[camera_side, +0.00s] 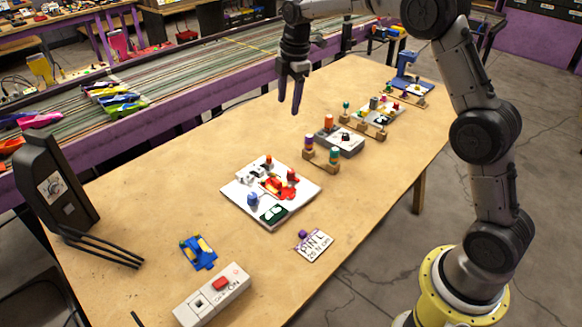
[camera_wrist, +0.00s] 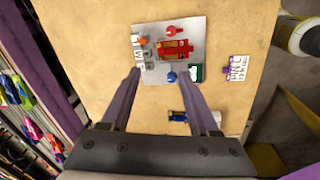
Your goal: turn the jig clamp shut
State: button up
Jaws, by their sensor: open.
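The jig is a pale square plate (camera_side: 235,188) lying on the table, with a red toy car body (camera_side: 277,188) on it. Around the car stand a blue knob (camera_side: 252,199), a red knob (camera_side: 292,176) and an orange knob (camera_side: 268,160). I cannot tell which one turns the clamp, or how far it is turned. The wrist view shows the plate (camera_wrist: 150,25), the car (camera_wrist: 176,50) and the blue knob (camera_wrist: 172,77) ahead of my fingertips. My gripper (camera_side: 289,106) is open and empty, high above the table's far edge, apart from the jig.
A white switch box (camera_side: 212,296), a blue and yellow part (camera_side: 198,251) and a label card (camera_side: 314,245) lie nearer. Posts on wooden blocks (camera_side: 321,159) and a grey box with an orange knob (camera_side: 341,144) stand right of the jig. A black panel (camera_side: 55,185) stands left.

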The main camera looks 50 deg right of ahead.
jog(key=g, duration=0.2)
send_over(291, 170)
notch_tip(291, 170, down, 11)
notch_tip(291, 170, down, 14)
jog(key=shift+a+r, duration=0.1)
jog(key=shift+r, duration=0.1)
jog(key=shift+c, duration=0.3)
grip_shut()
